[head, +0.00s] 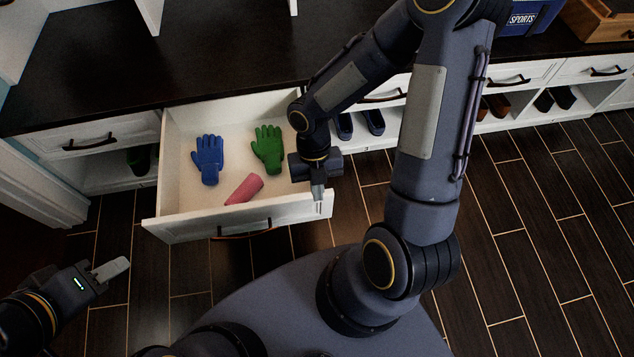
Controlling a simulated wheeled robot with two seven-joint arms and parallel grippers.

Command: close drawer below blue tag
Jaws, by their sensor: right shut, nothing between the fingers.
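A white drawer (195,226) is pulled open below the dark countertop. A blue glove (208,158), a green glove (268,149) and a pink rolled item (245,189) lie inside it. Its dark handle (242,234) is on the front face. I see no blue tag in this view. My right gripper (318,192) is shut and empty, pointing down at the drawer's right front corner; I cannot tell whether it touches. My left gripper (110,268) is at the lower left, over the floor and apart from the drawer; its finger opening cannot be made out.
Closed drawers with dark handles flank it at the left (90,141) and right (505,77). Shoes (372,122) stand in cubbies below. A blue SPORTS bin (530,15) and a wooden crate (600,20) sit on the countertop (180,50). The plank floor (540,220) is clear at right.

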